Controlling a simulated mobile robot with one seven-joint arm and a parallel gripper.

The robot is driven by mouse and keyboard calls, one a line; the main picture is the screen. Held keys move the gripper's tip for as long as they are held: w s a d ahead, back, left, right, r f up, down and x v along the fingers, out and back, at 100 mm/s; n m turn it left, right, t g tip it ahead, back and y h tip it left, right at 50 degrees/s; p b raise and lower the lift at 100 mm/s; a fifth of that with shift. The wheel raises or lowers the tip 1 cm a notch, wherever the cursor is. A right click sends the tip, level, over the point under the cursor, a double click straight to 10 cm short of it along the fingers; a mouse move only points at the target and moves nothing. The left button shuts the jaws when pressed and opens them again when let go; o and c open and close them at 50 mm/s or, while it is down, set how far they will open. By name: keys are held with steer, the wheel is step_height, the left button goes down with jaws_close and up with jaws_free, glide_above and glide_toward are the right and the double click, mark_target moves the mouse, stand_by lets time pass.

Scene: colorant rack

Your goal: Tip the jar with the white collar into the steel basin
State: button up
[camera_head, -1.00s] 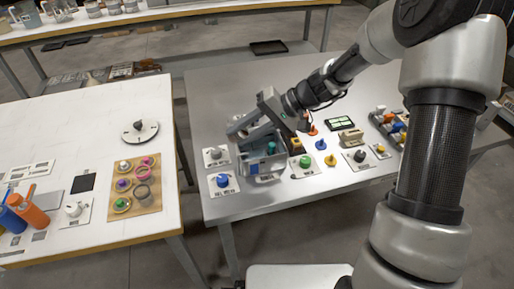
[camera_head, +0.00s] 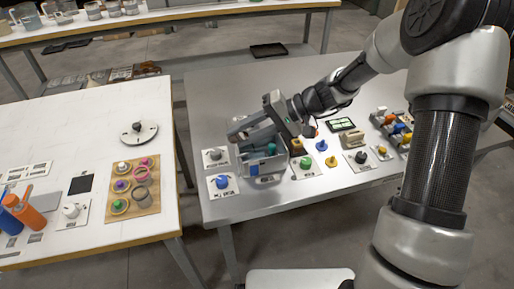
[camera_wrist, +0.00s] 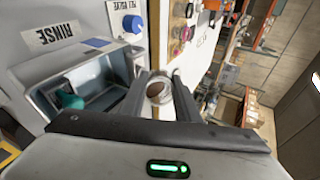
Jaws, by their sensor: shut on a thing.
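The steel basin (camera_head: 262,172) is a grey open box near the front left of the right-hand table. It also shows at the left of the wrist view (camera_wrist: 45,98), beside the RINSE label. My gripper (camera_head: 238,132) is above the basin's back left, pointing left. In the wrist view my gripper (camera_wrist: 160,92) is shut on a small jar (camera_wrist: 158,88) with a pale ring and brown inside. The jar's mouth faces the wrist camera, and the jar is right of the basin's opening there.
A teal object (camera_head: 271,149) is in the basin. Blue-knob (camera_head: 222,182) and dark-knob (camera_head: 214,154) plates lie left of it. Several knobs and blocks stand to the right. A wooden rack (camera_head: 133,188) with colored rings is on the left table, across a gap.

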steer(key=shift+d+r+y+b, duration=0.1)
steer(key=shift+y+b, duration=0.4)
steer(key=shift+y, duration=0.15)
steer(key=shift+d+r+y+b, duration=0.1)
steer(key=shift+y+b, duration=0.35)
steer(key=shift+y, duration=0.2)
stand_by(0.9)
steer(key=shift+d+y+b, duration=0.65)
steer(key=shift+y+b, duration=0.15)
steer(key=shift+b, duration=0.25)
stand_by(0.3)
steer(key=shift+d+r+y+b, duration=0.2)
steer(key=shift+r+y+b, duration=0.4)
steer(key=shift+r+y, duration=0.55)
stand_by(0.9)
